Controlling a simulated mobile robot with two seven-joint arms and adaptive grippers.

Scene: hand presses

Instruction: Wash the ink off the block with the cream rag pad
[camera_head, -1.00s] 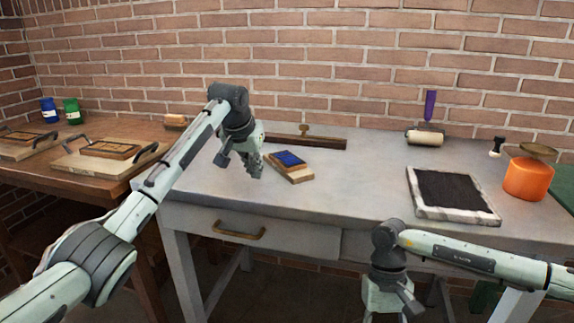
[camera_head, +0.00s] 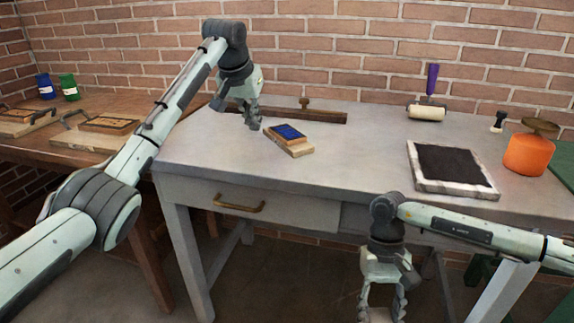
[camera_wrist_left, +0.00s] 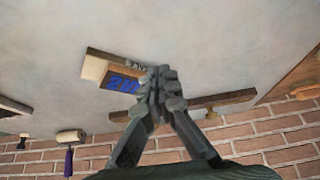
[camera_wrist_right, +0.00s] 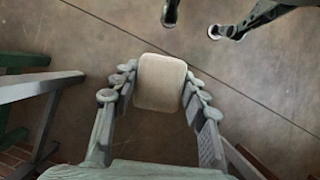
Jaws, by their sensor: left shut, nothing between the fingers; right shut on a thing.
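The block (camera_head: 288,132) has a blue inked face and sits on a light wooden base on the grey table. In the left wrist view its blue face (camera_wrist_left: 121,83) shows raised lettering, partly hidden by my fingers. My left gripper (camera_head: 255,124) is shut and empty, just left of the block in the head view. It also shows in the left wrist view (camera_wrist_left: 158,75). My right gripper (camera_wrist_right: 160,85) is shut on the cream rag pad (camera_wrist_right: 160,83), over the floor in front of the table. In the head view, that gripper (camera_head: 383,308) is at the bottom edge.
The grey table (camera_head: 340,170) has clear room between the block and the dark framed slab (camera_head: 451,170). An orange pot (camera_head: 526,155), a small black-handled tool (camera_head: 498,121) and a purple-handled roller (camera_head: 427,112) stand at the right. A wooden rail (camera_head: 325,115) lies behind the block.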

